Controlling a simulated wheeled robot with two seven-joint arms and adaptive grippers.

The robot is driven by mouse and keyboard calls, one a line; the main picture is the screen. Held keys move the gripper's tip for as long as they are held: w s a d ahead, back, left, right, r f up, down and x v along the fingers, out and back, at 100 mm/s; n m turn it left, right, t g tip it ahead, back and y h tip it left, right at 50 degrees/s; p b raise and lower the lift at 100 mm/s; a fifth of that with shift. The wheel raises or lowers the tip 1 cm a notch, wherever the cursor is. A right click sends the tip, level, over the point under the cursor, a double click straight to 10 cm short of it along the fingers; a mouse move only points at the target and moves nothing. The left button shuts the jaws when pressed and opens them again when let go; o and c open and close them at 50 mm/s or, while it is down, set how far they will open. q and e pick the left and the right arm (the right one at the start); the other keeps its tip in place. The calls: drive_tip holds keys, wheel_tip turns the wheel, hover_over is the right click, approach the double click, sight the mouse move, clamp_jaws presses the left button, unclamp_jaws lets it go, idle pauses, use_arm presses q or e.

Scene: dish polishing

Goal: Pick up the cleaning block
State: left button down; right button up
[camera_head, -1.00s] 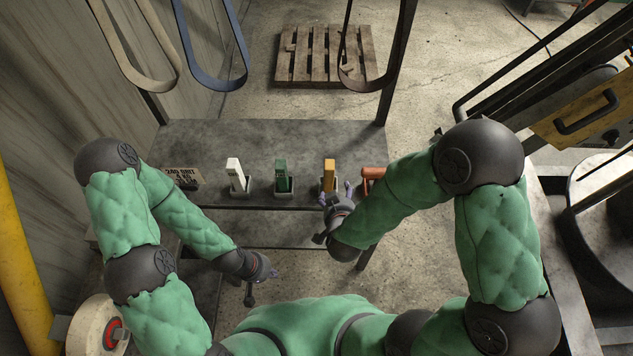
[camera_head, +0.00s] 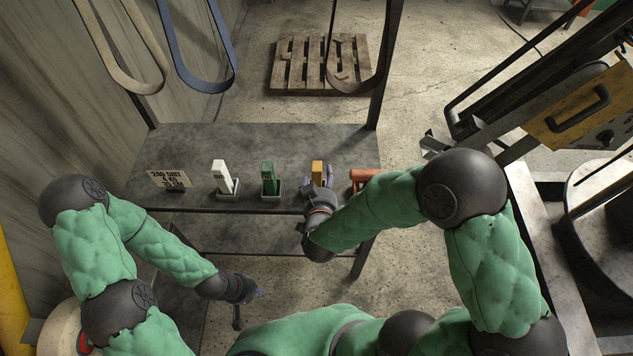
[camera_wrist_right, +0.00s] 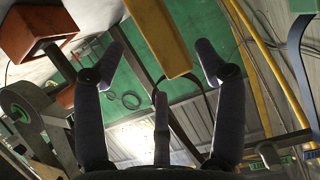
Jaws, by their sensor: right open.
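Upright blocks stand in small holders on the grey table: a white block (camera_head: 219,174), a green block (camera_head: 267,173) and a yellow block (camera_head: 317,168). Which one is the cleaning block is not marked. My right gripper (camera_head: 318,186) is open in front of the yellow block and hides its lower part. In the right wrist view, the yellow block (camera_wrist_right: 162,38) shows between the spread fingertips of my right gripper (camera_wrist_right: 158,62), with nothing clamped. My left gripper (camera_head: 256,292) hangs low in front of the table; its fingers are too small to read.
An orange-red object (camera_head: 362,176) sits right of the yellow block, and shows at upper left in the wrist view (camera_wrist_right: 32,28). A sign (camera_head: 168,179) stands at the table's left. The table (camera_head: 250,142) is clear behind the blocks. Belts (camera_head: 210,85) hang beyond.

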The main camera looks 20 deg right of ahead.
sight(319, 176)
drive_tip(key=b+x, duration=0.2)
drive_tip(key=x, duration=0.2)
drive_tip(key=shift+w+a+f, duration=0.1)
drive_tip(key=shift+w, duration=0.45)
drive_tip(key=c, duration=1.1)
